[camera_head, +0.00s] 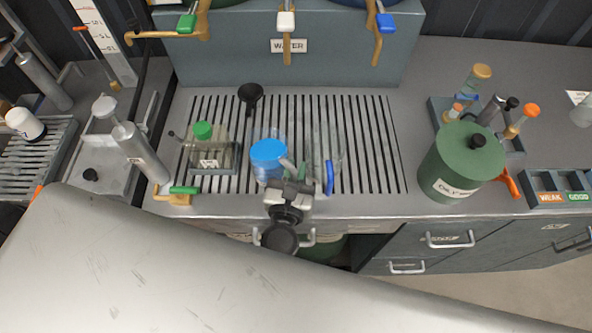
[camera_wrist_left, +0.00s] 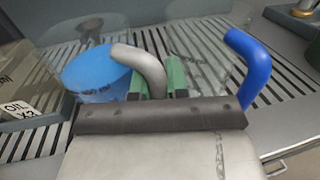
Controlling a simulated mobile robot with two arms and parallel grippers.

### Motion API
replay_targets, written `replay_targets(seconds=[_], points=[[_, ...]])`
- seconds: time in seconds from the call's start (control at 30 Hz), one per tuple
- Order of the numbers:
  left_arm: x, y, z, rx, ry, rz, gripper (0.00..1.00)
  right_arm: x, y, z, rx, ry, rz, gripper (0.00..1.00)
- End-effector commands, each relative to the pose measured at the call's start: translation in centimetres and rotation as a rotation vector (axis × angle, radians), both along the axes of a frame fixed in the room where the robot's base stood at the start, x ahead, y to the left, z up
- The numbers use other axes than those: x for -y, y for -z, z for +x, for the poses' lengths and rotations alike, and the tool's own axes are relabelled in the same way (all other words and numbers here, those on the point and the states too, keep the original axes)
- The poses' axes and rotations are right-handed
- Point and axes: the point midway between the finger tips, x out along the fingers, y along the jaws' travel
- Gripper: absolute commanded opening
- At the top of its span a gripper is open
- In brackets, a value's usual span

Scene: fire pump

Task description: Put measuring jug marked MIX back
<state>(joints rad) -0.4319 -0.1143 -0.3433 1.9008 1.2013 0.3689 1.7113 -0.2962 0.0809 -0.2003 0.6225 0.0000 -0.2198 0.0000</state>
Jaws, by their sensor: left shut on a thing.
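A jug with a round blue top surface (camera_head: 268,153) and a grey curved handle stands over the slotted drain grate (camera_head: 375,150). I cannot tell whether it touches the grate. My left gripper (camera_head: 294,177) is at its near right side, shut on the grey handle (camera_wrist_left: 146,66), with green finger pads on both sides of it. The blue part of this jug also shows in the left wrist view (camera_wrist_left: 92,75). A clear jug with a blue handle (camera_head: 329,177) stands just right of the gripper. I cannot read the MIX mark on either jug. My right gripper is not in view.
A green-capped oil container (camera_head: 203,131) stands left on the grate, with a black funnel (camera_head: 250,93) behind. A blue-grey WATER tank (camera_head: 250,50) with taps closes off the back. A green drum (camera_head: 458,165) stands right. The grate's right end is clear.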

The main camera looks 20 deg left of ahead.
Motion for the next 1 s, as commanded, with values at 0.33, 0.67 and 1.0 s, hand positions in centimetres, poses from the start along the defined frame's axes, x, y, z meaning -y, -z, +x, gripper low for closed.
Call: replay_targets(seconds=[0.33, 0.67, 1.0], points=[[0.0, 0.2, 0.0, 0.0, 0.0, 0.0, 0.25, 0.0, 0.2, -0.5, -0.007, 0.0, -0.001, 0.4], [0.1, 0.3, -1.0, -0.003, 0.001, 0.001, 0.25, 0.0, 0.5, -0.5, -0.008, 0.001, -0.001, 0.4], [0.7, 0.5, -8.1, -0.004, 0.003, 0.002, 0.25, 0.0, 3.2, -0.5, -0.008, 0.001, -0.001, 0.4]])
